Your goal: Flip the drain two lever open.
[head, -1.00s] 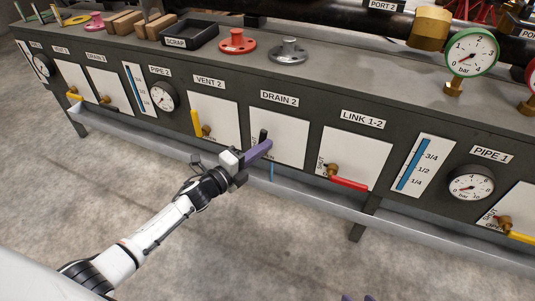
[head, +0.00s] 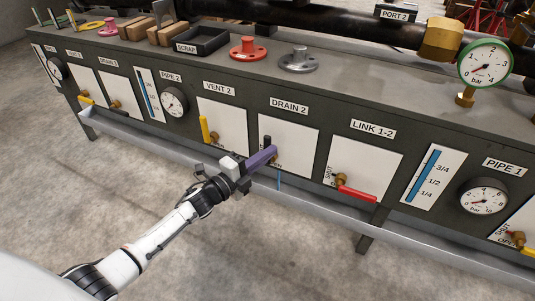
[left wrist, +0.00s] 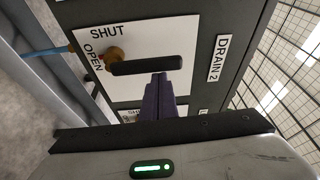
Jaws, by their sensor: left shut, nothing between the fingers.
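The drain two lever is a black handle (head: 267,141) on the white panel under the DRAIN 2 label (head: 289,105). It points up toward the label. The left wrist view shows the black handle (left wrist: 147,65) on a brass valve body (left wrist: 114,55), near the words SHUT and OPEN. My left gripper (head: 272,150) has purple fingers, shut and empty, in front of the panel and partly covering the valve. In the left wrist view the fingertips (left wrist: 159,78) are right beside the handle's side; I cannot tell whether they touch it. My right gripper is not in view.
The VENT 2 yellow lever (head: 205,128) is to the left and the LINK 1-2 red lever (head: 357,194) to the right. A thin blue line (head: 279,180) runs below the drain two panel to the trough (head: 310,208). The floor in front is clear.

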